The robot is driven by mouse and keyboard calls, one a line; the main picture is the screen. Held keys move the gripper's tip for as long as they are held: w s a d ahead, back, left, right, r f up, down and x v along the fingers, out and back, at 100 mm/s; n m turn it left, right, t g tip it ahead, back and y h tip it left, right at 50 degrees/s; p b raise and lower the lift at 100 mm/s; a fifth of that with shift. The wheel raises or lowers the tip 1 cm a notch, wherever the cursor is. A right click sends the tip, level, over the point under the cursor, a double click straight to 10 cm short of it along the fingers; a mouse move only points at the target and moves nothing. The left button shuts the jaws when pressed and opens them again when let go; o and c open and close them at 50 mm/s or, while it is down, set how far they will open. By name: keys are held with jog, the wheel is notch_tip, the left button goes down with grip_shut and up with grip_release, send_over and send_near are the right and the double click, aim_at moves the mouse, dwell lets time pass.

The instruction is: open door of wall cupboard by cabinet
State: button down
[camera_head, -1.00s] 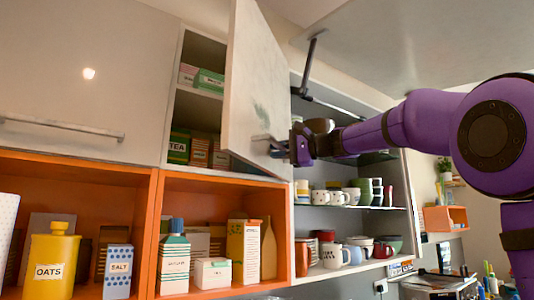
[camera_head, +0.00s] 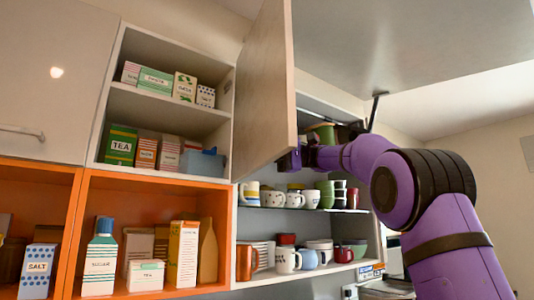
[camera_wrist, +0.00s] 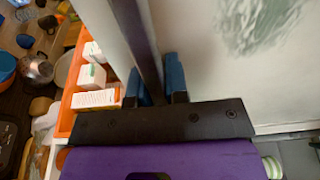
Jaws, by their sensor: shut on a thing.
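The wall cupboard (camera_head: 170,105) stands at the middle left in the head view, with boxes on two shelves. Its door (camera_head: 265,85) is hinged on the right and stands wide open, sticking out toward me, its edge near the picture's middle. My gripper (camera_head: 290,160) is at the lower part of the door's outer face, partly hidden behind the door's edge. In the wrist view, the blue fingers of my gripper (camera_wrist: 158,88) are shut on the long dark handle (camera_wrist: 135,35), one on each side. The pale door face (camera_wrist: 215,90) lies just beyond.
A lifted flap (camera_head: 410,35) hangs over an open cabinet with mugs (camera_head: 295,200), right of the door. Orange open shelves (camera_head: 80,235) with cartons and bottles lie below. A closed cupboard front (camera_head: 60,70) stands at the left.

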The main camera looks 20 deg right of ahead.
jog(key=shift+d+g, duration=0.3)
jog(key=shift+d, duration=0.1)
jog(key=c, duration=1.1)
grip_release()
jog(key=d, duration=1)
jog(key=shift+d, duration=0.4)
